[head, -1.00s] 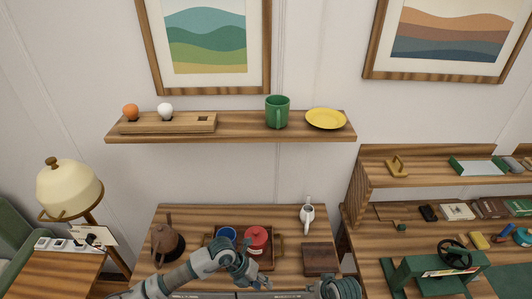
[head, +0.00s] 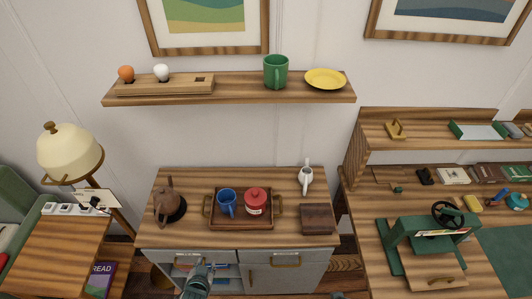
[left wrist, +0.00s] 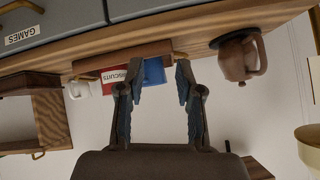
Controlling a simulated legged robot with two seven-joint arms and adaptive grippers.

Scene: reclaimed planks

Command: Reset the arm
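My left gripper (head: 199,274) is low in the head view, in front of the cabinet (head: 245,270). In the left wrist view its fingers (left wrist: 157,80) are spread apart with nothing held between them. Beyond the fingertips, the blue mug (left wrist: 153,71) and red biscuits tin (left wrist: 115,79) show upside down. Only a small dark piece at the bottom edge of the head view may belong to my right arm; the right gripper cannot be made out.
The cabinet top holds a brown teapot (head: 169,203), a wooden tray (head: 240,224) with mug and tin, a white jug (head: 306,178) and a dark wooden box (head: 317,219). A wall shelf (head: 230,91) is above. A desk (head: 370,205) stands at the right.

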